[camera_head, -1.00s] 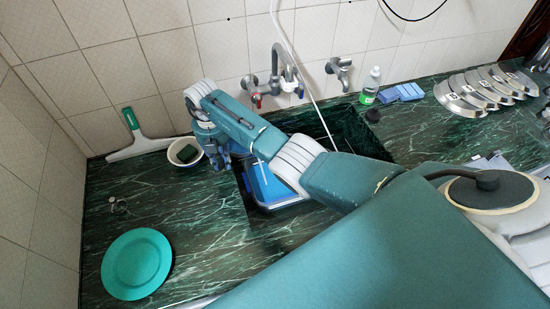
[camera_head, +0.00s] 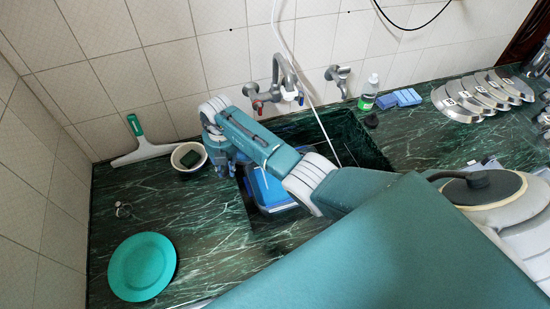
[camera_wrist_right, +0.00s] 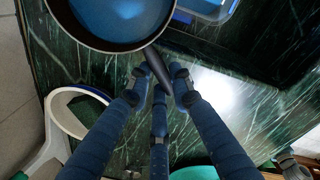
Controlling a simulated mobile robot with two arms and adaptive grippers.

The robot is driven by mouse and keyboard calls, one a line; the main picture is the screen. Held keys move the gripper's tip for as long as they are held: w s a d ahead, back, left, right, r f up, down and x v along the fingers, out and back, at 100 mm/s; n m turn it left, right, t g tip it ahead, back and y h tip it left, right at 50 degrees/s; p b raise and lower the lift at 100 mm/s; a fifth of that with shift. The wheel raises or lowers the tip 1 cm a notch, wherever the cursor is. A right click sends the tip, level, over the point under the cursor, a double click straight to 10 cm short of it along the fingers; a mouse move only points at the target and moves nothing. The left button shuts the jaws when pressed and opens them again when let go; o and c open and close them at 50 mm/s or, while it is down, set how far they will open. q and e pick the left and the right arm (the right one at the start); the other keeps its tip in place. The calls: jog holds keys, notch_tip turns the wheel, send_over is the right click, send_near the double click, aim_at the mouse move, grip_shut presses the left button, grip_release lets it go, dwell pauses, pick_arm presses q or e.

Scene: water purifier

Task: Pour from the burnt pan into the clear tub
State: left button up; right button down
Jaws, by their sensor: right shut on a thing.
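In the right wrist view the burnt pan (camera_wrist_right: 118,20) is a round dark-rimmed pan with blue showing inside. My right gripper (camera_wrist_right: 160,80) is shut on its dark handle, and the pan extends beyond the fingers. In the head view my right gripper (camera_head: 222,165) is over the counter between the white bowl and the sink; the pan is hidden there by my arm. The clear tub (camera_head: 276,207), with blue in it, sits in the sink, partly hidden by my arm. The tub's edge also shows in the wrist view (camera_wrist_right: 228,14). My left gripper is not in view.
A white bowl (camera_head: 202,161) with a dark green sponge stands close left of my right gripper. A teal plate (camera_head: 142,267) lies at the front left. The taps (camera_head: 284,80) stand behind the sink. The left counter is mostly clear.

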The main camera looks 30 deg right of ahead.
jog(key=shift+s+d+r, duration=0.1)
jog(key=shift+d, duration=0.1)
jog(key=shift+s+d+p, duration=0.15)
jog(key=shift+s+p, duration=0.1)
jog(key=shift+p, duration=0.2)
jog(key=shift+w, duration=0.1)
